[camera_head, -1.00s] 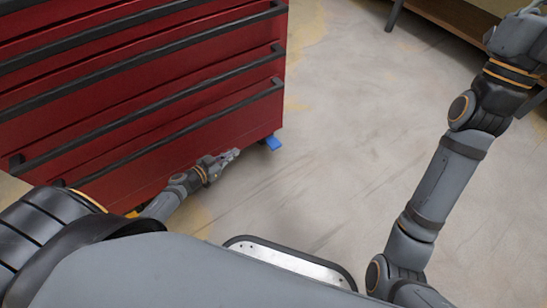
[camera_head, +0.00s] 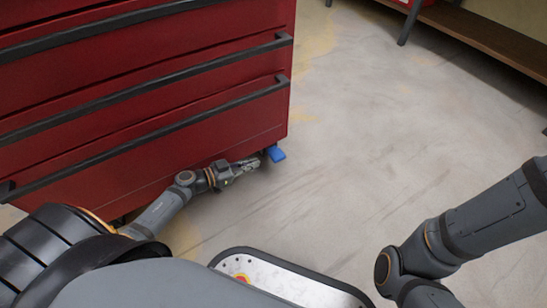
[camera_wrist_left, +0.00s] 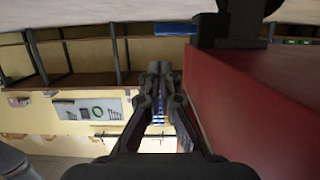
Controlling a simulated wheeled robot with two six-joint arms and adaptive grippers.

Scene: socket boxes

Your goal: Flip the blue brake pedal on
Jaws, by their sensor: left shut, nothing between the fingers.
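The blue brake pedal (camera_head: 277,154) sticks out at the bottom right corner of the red tool cabinet (camera_head: 150,165), close to the floor. My left gripper (camera_head: 252,163) is low beside the cabinet's bottom edge, just left of the pedal. Its fingertips are very near the pedal; I cannot tell whether they touch it. In the left wrist view the left gripper (camera_wrist_left: 158,72) has its fingers together with nothing held. I cannot make out the pedal there. My right arm runs off the right edge, and its gripper is out of view.
The cabinet's red side fills the right of the left wrist view, with a dark caster (camera_wrist_left: 238,25) at its top. Open concrete floor (camera_head: 370,120) lies right of the cabinet. A wooden shelf (camera_head: 480,38) stands at the back right.

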